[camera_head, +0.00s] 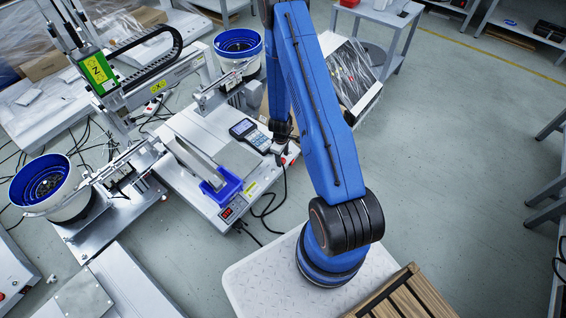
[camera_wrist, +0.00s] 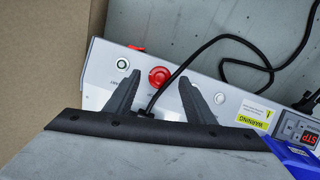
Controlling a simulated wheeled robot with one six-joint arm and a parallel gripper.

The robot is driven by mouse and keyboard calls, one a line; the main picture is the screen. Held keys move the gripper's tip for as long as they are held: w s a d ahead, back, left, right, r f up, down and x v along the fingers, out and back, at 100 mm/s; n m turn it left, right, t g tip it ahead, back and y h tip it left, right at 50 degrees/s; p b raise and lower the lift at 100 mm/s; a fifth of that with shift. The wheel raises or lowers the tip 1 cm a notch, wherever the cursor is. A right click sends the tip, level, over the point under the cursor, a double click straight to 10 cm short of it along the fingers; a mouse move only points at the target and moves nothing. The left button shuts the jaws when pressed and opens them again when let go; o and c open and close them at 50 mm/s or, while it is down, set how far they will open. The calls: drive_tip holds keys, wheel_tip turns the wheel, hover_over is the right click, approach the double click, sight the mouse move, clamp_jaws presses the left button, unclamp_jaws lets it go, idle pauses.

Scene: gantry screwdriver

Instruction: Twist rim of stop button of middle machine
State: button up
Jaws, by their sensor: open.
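The red round stop button (camera_wrist: 159,76) is on the light front panel of the middle machine (camera_wrist: 95,72) in the wrist view. My gripper (camera_wrist: 160,79) is open, with its two dark fingers pointing at the panel, one on each side of the button. The button shows in the gap between the fingertips; I cannot tell whether they touch its rim. In the head view my gripper (camera_head: 281,146) is at the right front corner of the middle machine (camera_head: 200,140), and my blue arm hides part of that area.
A black cable (camera_wrist: 205,43) runs across the panel beside the button. A round silver button (camera_wrist: 122,64), a red switch (camera_wrist: 137,47) and a yellow warning label (camera_wrist: 256,115) are nearby. A handheld control pendant (camera_head: 249,133) lies on the machine. Open floor (camera_head: 455,130) is to the right.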

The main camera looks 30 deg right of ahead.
drive_tip(key=shift+f, duration=0.55)
drive_tip(key=shift+c, duration=0.3)
drive_tip(key=c, duration=1)
drive_tip(key=shift+w+d+m+y, duration=0.15)
drive_tip(key=shift+m+y, duration=0.25)
drive_tip(key=shift+m, duration=0.9)
drive_tip(key=shift+d+m, duration=0.1)
drive_tip(key=shift+m, duration=0.4)
drive_tip(key=shift+d+m+g+y, duration=0.1)
drive_tip(key=shift+m+g+y, duration=0.2)
drive_tip(key=shift+m+y, duration=0.9)
drive_tip(key=shift+m+h, duration=0.4)
drive_tip(key=shift+m, duration=0.1)
